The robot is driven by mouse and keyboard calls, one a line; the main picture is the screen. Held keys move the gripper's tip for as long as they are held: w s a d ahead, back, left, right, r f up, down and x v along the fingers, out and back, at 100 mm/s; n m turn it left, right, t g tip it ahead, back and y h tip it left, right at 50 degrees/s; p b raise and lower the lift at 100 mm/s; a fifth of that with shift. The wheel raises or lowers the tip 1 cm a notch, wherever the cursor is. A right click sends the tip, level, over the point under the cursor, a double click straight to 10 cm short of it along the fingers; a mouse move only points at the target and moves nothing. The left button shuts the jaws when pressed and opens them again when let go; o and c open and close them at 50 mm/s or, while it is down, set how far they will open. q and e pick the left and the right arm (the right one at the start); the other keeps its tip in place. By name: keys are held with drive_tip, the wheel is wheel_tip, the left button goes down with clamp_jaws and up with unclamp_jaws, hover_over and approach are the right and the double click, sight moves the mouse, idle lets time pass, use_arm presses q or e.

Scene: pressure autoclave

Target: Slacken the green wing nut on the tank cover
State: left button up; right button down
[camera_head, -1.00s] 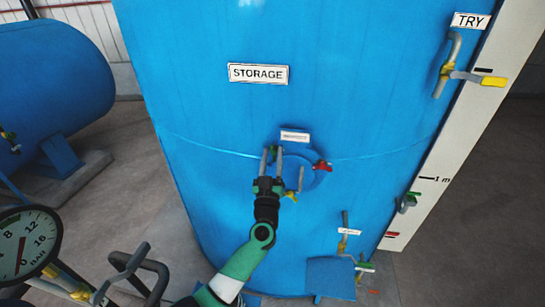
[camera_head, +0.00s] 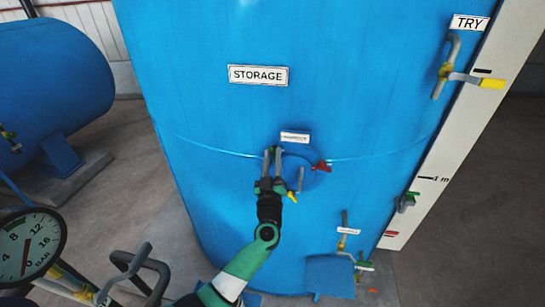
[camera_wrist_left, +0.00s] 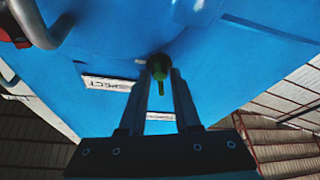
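The tank cover (camera_head: 313,180) is a round blue disc low on the front of the big blue tank, with a grey handle (camera_head: 300,179). The green wing nut (camera_wrist_left: 160,70) shows in the left wrist view between my left fingertips, with one wing pointing along the fingers. A red wing nut (camera_head: 322,166) and a yellow wing nut (camera_head: 292,197) are also at the cover's edge. My right gripper is out of view.
A small label (camera_head: 295,137) is above the cover. A pressure gauge (camera_head: 30,245) and grey pipes (camera_head: 140,268) stand at lower left. Valves (camera_head: 345,240) are at lower right of the tank. Another blue tank (camera_head: 50,90) lies at far left.

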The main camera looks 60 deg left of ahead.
use_arm(q)
drive_tip(key=shift+o, duration=1.2)
drive_tip(key=shift+d, duration=0.1)
drive_tip(key=v, duration=1.1)
drive_tip(key=shift+d, duration=0.15)
drive_tip(key=shift+s+f, duration=0.1)
